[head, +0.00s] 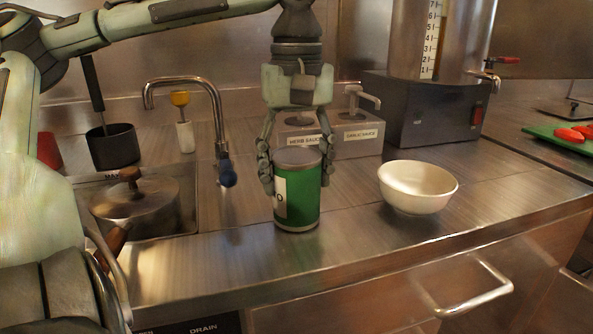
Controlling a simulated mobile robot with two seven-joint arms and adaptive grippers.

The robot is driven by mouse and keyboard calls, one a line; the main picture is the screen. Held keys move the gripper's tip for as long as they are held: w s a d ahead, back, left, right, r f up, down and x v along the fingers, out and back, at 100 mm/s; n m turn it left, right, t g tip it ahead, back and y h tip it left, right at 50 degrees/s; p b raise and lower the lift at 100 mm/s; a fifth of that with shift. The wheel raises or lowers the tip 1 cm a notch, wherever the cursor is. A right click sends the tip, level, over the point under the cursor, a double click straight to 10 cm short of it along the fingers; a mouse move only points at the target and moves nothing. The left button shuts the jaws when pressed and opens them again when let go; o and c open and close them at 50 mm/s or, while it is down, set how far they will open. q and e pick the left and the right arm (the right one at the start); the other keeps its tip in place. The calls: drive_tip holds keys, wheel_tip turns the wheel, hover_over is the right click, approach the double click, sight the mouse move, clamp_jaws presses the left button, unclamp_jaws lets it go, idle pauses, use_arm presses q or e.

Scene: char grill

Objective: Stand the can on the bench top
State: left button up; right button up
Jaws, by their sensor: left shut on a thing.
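A green can (304,202) with a grey lid and a white label stands upright at the front middle of the steel bench top (352,238). Its base looks level with the bench surface, but I cannot tell for sure whether it touches. My left gripper (297,172) comes down from above and is shut on the can, with one finger on each side of its upper part. My right gripper is not in view.
A cream bowl (417,187) stands right of the can. Sauce dispensers (360,134) stand behind it. A sink with a lidded pot (136,204) and a tap (219,110) are at left. A steel urn (437,45) is at the back right.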

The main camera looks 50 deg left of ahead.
use_arm(q)
drive_tip(key=shift+f, duration=0.1)
drive_tip(key=o, duration=1.6)
wheel_tip(320, 180, up, 12)
drive_tip(key=shift+r, duration=0.15)
